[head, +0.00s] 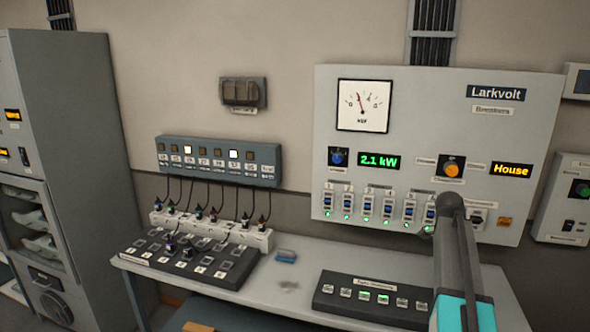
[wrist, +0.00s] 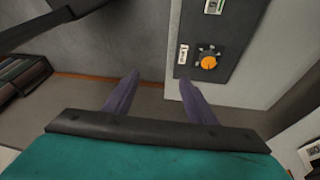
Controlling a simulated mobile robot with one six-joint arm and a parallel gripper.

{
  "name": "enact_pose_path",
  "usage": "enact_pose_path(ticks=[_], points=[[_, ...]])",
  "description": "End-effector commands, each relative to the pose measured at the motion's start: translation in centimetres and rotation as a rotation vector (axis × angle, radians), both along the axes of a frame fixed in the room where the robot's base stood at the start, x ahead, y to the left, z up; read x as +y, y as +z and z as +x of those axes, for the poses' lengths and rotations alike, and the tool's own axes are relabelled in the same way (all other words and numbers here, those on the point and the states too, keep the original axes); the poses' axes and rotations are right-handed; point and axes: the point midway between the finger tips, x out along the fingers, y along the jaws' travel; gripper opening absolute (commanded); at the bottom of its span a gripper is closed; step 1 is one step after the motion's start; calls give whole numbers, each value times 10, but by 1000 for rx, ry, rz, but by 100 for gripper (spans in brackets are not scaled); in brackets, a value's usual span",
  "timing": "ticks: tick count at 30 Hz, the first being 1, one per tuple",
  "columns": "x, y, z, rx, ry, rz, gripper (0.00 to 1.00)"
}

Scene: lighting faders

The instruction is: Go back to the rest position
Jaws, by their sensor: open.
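My gripper (wrist: 157,88) shows in the wrist view with its two purple-grey fingers spread apart. It is open, with nothing between the fingers, only grey wall and floor behind them. In the head view my arm rises from the lower right in front of the Larkvolt panel (head: 400,88). The gripper itself cannot be made out there. The arm hides part of the panel's lower right, around the end of its breaker row (head: 367,207). The panel's display reads 2.1 kW, and an orange display reads House (head: 511,170).
A desk (head: 300,262) carries a fader console (head: 190,262), a blue object (head: 286,256) and a black switch box (head: 372,298). A tall grey cabinet (head: 75,130) stands at left. In the wrist view, a dark plate with an orange knob (wrist: 208,62) is near the right finger.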

Motion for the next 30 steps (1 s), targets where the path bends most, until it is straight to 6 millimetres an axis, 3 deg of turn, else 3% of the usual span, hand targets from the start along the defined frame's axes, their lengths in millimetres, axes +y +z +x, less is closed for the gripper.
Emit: enact_pose_path(ticks=[5,16,23,30], points=[[40,-44,8,21,215,60,51],[156,-158,14,69,845,212,51],[228,-218,-1,90,1226,291,51],[298,-271,-28,104,1606,352,51]])
